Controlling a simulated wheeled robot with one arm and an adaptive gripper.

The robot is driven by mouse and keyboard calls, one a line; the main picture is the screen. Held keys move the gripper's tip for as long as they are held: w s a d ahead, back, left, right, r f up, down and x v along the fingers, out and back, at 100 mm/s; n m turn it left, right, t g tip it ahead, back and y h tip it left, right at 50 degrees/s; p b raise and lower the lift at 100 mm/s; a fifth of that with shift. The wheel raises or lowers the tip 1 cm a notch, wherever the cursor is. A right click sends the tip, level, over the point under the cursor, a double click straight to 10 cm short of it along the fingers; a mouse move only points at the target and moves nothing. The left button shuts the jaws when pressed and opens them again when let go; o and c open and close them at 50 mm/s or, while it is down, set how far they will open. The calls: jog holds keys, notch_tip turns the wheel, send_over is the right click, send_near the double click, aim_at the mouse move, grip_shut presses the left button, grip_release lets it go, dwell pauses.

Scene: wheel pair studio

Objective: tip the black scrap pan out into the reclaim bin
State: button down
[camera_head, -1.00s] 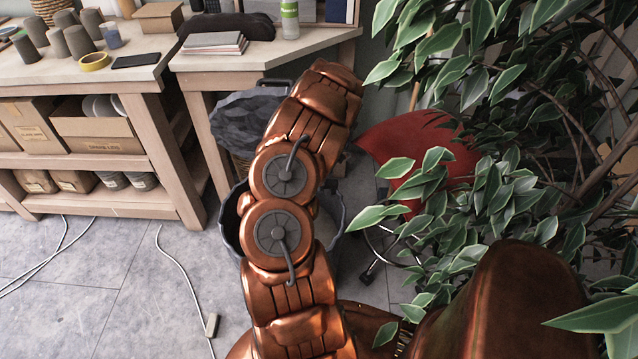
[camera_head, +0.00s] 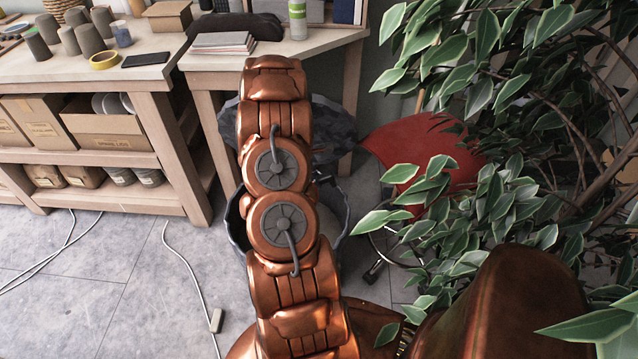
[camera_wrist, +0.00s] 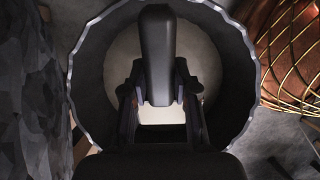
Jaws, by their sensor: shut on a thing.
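In the wrist view my gripper (camera_wrist: 160,95) is shut on a black rounded bar (camera_wrist: 157,40), which looks like the handle of the black scrap pan. The rest of the pan cannot be made out. Beneath it is a round dark grey bin with a scalloped rim (camera_wrist: 82,120) and a pale floor, probably the reclaim bin; I see nothing lying in its visible part. In the head view this bin (camera_head: 336,222) stands on the floor behind my arm, which covers its middle. My gripper and the pan are hidden there.
A dark faceted, bag-like thing (camera_head: 335,130) stands just behind the bin; it fills the left of the wrist view (camera_wrist: 30,90). A workbench (camera_head: 150,80) is at left and back. A red chair (camera_head: 420,150) and leafy plant (camera_head: 470,200) crowd the right. A cable (camera_head: 190,265) crosses clear floor.

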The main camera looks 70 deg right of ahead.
jog(key=w+g+h+b, duration=0.1)
jog(key=w+a+r+g+b, duration=0.1)
jog(key=w+g, duration=0.1)
jog(key=w+a+r+g+h+b, duration=0.1)
jog(key=w, duration=0.1)
jog(key=shift+a+r+g+h+b, duration=0.1)
jog(key=shift+a+g+h+b, duration=0.1)
jog(key=shift+g+h+b, duration=0.15)
jog(key=shift+w+a+r+g+h, duration=0.3)
jog(key=shift+w+a+g, duration=0.1)
jog(key=shift+w+g, duration=0.25)
jog(key=shift+w+a+r+g+h, duration=0.15)
jog(key=shift+w+a+r+g, duration=0.15)
jog(key=shift+w+g, duration=0.3)
